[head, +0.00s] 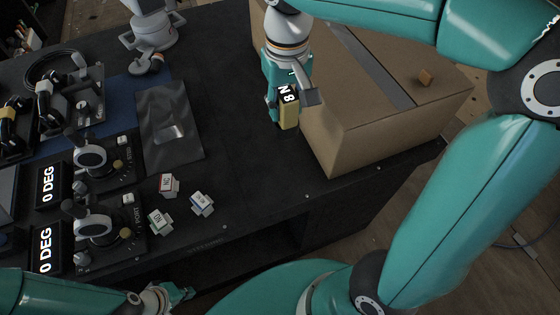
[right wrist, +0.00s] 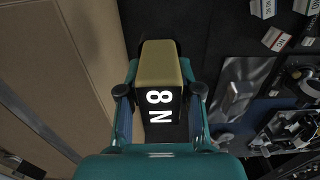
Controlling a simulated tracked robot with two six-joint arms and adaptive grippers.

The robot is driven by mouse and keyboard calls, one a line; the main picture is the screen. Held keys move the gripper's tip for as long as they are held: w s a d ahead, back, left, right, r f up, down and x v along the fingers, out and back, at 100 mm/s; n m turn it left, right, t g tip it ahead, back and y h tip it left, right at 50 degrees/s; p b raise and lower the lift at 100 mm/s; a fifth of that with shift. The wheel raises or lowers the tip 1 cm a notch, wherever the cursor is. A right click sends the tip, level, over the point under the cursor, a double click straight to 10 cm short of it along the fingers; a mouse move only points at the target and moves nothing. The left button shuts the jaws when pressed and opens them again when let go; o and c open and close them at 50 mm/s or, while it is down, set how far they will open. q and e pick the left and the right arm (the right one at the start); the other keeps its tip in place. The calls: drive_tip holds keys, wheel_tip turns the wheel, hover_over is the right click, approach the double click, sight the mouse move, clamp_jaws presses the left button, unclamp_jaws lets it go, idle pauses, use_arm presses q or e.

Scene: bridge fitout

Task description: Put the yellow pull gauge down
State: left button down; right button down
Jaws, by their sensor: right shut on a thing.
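The yellow pull gauge (head: 289,114) has a dark display with white characters reading 8 N. My right gripper (head: 287,100) is shut on it, beside the left face of the cardboard box. In the right wrist view the gauge (right wrist: 159,66) sits between the two fingers of my right gripper (right wrist: 160,95), its yellow end pointing away. I cannot tell whether the gauge touches the table. My left gripper (head: 178,294) is at the bottom edge of the head view, apart from the gauge and partly cut off; its jaw state is unclear.
The cardboard box (head: 375,128) stands close on the right. The black table (head: 235,120) has bare room left of the gauge.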

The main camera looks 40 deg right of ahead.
sight(285, 121)
wheel_tip(285, 121, down, 17)
idle(0.4)
drive_tip(key=shift+f+b, duration=0.1)
drive_tip(key=shift+b, duration=0.3)
drive_tip(key=c, duration=0.8)
unclamp_jaws()
drive_tip(key=shift+o, duration=0.2)
wheel_tip(285, 121, up, 12)
drive_tip(key=shift+r+p, duration=0.15)
drive_tip(key=shift+p, duration=0.25)
